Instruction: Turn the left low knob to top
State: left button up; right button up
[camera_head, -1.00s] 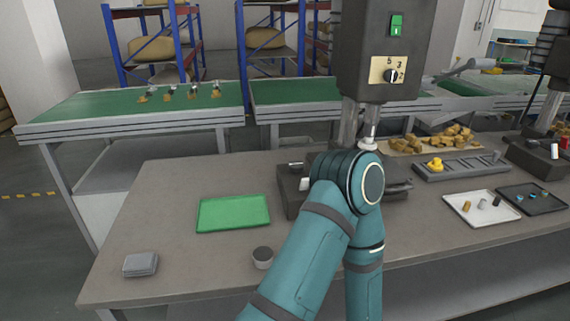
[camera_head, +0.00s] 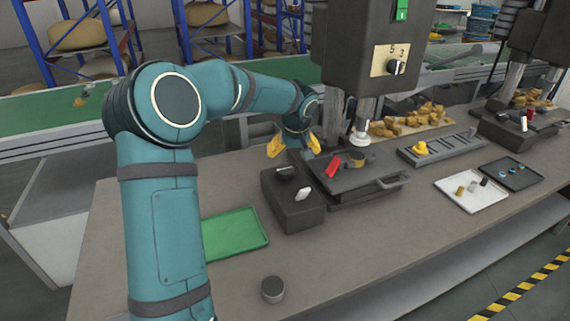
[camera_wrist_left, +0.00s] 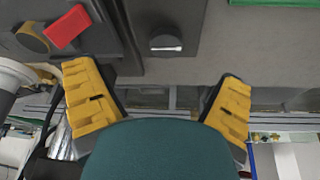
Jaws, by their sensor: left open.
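A dark box (camera_head: 292,211) stands on the table in front of the left press. It carries a round black knob (camera_head: 285,173) and a white lever-like piece (camera_head: 303,194) nearer the front. In the wrist view the black knob (camera_wrist_left: 166,43) shows a pale line on its side. My left gripper (camera_head: 294,146) is open and empty, its yellow fingers just behind the box. In the wrist view the knob lies ahead of the spread fingers (camera_wrist_left: 161,108), apart from both. A dial (camera_head: 396,67) sits higher on the press. My right gripper is not in view.
A red block (camera_head: 334,166) and a tan round piece (camera_head: 356,158) are on the press's base plate (camera_head: 365,179) beside the box. A green tray (camera_head: 235,232) lies left of the box, and a small round pot (camera_head: 272,289) stands in front. The front tabletop is mostly clear.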

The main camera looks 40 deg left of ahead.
aim_at(285, 169)
pick_arm(q)
jog(key=shift+y, duration=0.3)
jog(key=x, duration=0.4)
jog(key=a+b+x, duration=0.1)
jog(key=x, duration=0.4)
jog(key=a+b+x, duration=0.1)
jog(key=x, duration=0.3)
jog(key=shift+w+a+r, duration=0.1)
jog(key=shift+w+r, duration=0.1)
jog(key=shift+r, duration=0.05)
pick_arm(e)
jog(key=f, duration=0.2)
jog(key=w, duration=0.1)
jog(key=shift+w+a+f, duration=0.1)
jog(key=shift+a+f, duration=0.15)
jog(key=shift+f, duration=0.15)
pick_arm(q)
jog(key=c, duration=1.2)
